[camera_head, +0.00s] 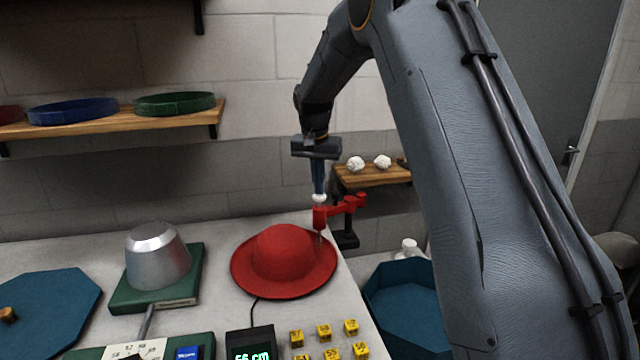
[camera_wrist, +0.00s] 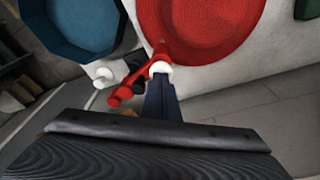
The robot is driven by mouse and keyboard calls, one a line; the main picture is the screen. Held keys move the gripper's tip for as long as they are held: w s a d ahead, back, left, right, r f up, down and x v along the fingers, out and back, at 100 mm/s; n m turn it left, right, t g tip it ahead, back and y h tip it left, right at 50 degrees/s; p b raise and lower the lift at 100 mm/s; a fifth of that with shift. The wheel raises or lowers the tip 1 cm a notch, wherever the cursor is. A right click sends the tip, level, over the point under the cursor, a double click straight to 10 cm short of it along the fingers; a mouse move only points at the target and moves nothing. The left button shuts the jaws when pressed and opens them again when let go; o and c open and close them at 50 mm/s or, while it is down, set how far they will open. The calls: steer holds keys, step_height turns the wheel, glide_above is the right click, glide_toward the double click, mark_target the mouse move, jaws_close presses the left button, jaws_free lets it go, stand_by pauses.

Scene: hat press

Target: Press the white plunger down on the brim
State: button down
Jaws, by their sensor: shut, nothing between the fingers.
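The red hat (camera_head: 285,251) lies on the table, crown up, and its brim fills the top of the wrist view (camera_wrist: 200,25). A red arm (camera_head: 345,204) on a dark stand reaches over the brim's right edge, with a thin rod down to the brim. The white plunger (camera_head: 319,198) tops the red arm's left end; it also shows in the wrist view (camera_wrist: 160,68). My gripper (camera_head: 319,188) is shut, pointing down, with its fingertips right at the plunger's top. I cannot tell whether they touch it. The fingers hold nothing.
A metal hat block (camera_head: 157,256) on a green base stands left of the hat. Several yellow cubes (camera_head: 324,331) and a display (camera_head: 250,343) are in front. A blue octagonal bin (camera_head: 405,300) stands beyond the table's right edge. A small shelf (camera_head: 372,177) is behind.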

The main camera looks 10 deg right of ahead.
step_height(320, 180, up, 9)
steer(key=p, duration=0.4)
steer(key=shift+r+p, duration=0.15)
steer(key=shift+p, duration=0.2)
steer(key=shift+w, duration=0.1)
stand_by(0.3)
steer(key=s+f+n+b, duration=0.2)
steer(key=s+f, duration=0.4)
steer(key=s, duration=0.6)
steer(key=s+f+n+b, duration=0.2)
steer(key=s+f, duration=0.4)
steer(key=s, duration=0.6)
steer(key=s+f+n+y+b, duration=0.1)
steer(key=s+f, duration=0.5)
steer(key=s, duration=0.7)
steer(key=shift+f+n+b, duration=0.3)
steer(key=shift+n+b, duration=0.2)
steer(key=shift+b, duration=0.5)
